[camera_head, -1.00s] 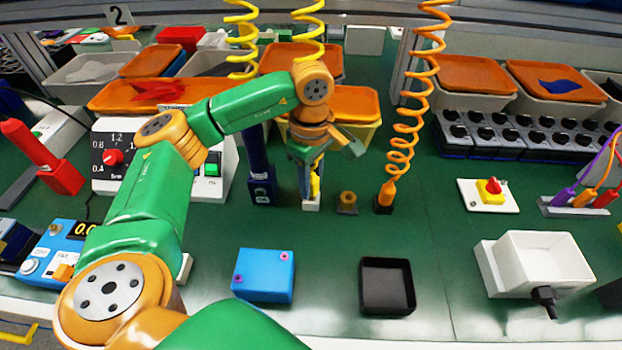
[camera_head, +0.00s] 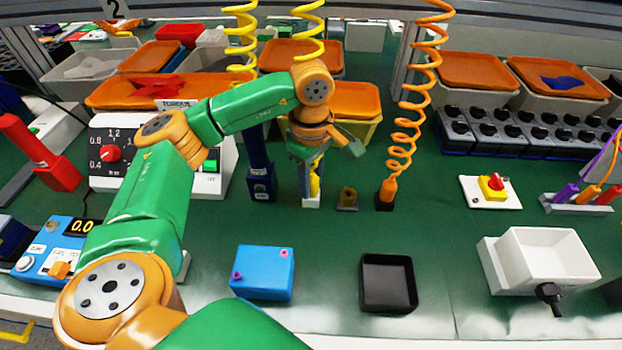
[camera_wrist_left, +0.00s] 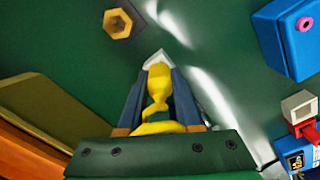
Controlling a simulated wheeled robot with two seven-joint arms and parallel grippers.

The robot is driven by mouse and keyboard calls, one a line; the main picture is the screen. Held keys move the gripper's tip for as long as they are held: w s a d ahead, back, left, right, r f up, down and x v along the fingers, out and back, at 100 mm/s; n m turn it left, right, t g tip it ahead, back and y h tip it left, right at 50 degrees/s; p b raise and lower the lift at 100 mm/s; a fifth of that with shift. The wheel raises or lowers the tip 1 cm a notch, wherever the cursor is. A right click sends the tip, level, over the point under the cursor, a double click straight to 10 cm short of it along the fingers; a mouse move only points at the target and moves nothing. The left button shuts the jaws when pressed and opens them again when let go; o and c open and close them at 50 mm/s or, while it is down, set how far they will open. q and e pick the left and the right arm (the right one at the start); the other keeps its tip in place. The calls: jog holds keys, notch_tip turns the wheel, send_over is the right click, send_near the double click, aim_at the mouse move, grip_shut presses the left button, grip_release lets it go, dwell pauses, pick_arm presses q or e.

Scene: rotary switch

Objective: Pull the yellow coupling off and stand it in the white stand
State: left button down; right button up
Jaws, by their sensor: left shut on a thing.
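The yellow coupling (camera_head: 315,183) is between the fingers of my left gripper (camera_head: 306,172), which is shut on it. It hangs roughly upright, right above the small white stand (camera_head: 311,201). Its lower end meets the top of the stand in the head view; I cannot tell whether it is seated. In the left wrist view the coupling (camera_wrist_left: 158,85) lies between the two fingers (camera_wrist_left: 158,100), with a corner of the white stand (camera_wrist_left: 157,58) beyond it. The fingers hide part of the coupling. My right gripper is not in view.
A brass hex fitting (camera_head: 347,199) stands just right of the stand. A dark blue post (camera_head: 261,178) is close on the left. An orange coupling (camera_head: 387,189) on a coiled hose is further right. A blue box (camera_head: 262,273) and a black tray (camera_head: 387,284) lie in front.

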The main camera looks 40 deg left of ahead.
pick_arm(q)
jog(key=shift+f, duration=0.25)
jog(key=c, duration=0.5)
grip_release()
notch_tip(320, 180, up, 7)
jog(key=shift+r+p, duration=0.15)
jog(key=shift+p, duration=0.15)
